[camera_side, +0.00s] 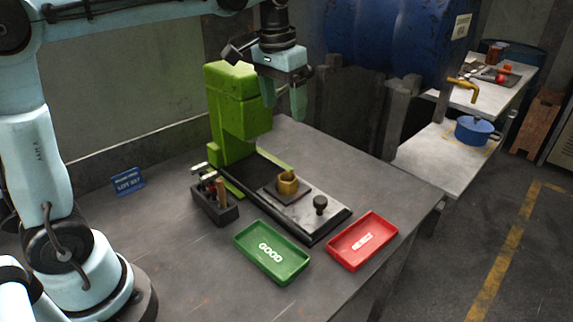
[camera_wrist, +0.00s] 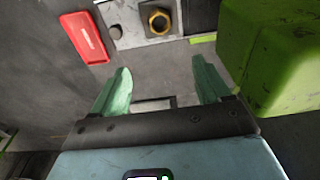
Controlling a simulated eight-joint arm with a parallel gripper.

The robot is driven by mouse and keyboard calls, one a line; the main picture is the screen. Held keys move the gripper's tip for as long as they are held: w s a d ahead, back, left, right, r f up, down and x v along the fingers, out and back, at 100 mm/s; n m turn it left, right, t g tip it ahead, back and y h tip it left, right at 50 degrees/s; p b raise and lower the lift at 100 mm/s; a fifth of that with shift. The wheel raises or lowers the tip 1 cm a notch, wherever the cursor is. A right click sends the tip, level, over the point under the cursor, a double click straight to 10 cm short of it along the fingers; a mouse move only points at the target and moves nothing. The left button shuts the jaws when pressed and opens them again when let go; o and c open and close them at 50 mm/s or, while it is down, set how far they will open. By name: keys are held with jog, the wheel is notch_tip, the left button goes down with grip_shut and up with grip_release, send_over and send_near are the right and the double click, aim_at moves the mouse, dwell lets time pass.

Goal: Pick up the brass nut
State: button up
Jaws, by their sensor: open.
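The brass nut (camera_side: 288,182) sits on a small plate on the bed of the green press. It also shows near the top of the wrist view (camera_wrist: 158,19), as a gold hexagonal ring with a dark hole. My gripper (camera_side: 284,108) is above the table, higher than the nut and behind it beside the press head. In the wrist view its two green fingers (camera_wrist: 160,82) are spread apart with nothing between them. The nut lies beyond the fingertips, clear of them.
The green press (camera_side: 235,110) stands close to my gripper. A black knob (camera_side: 320,204) rises from the press bed. A green GOOD tray (camera_side: 250,240), a red tray (camera_side: 345,255) and a black tool holder (camera_side: 228,212) surround the press. The table's right side is clear.

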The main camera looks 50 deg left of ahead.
send_near(287, 174)
jog(key=shift+s+d+f, duration=0.1)
jog(key=shift+d+f, duration=0.1)
jog(key=shift+f, duration=1.3)
jog(key=shift+w+d+f, duration=0.1)
jog(key=shift+d+f, duration=0.15)
jog(key=shift+f, duration=1.25)
jog(key=shift+s+d+f, duration=0.1)
jog(key=shift+d+f, duration=0.1)
jog(key=shift+f, duration=1.3)
grip_shut()
jog(key=shift+r, duration=0.2)
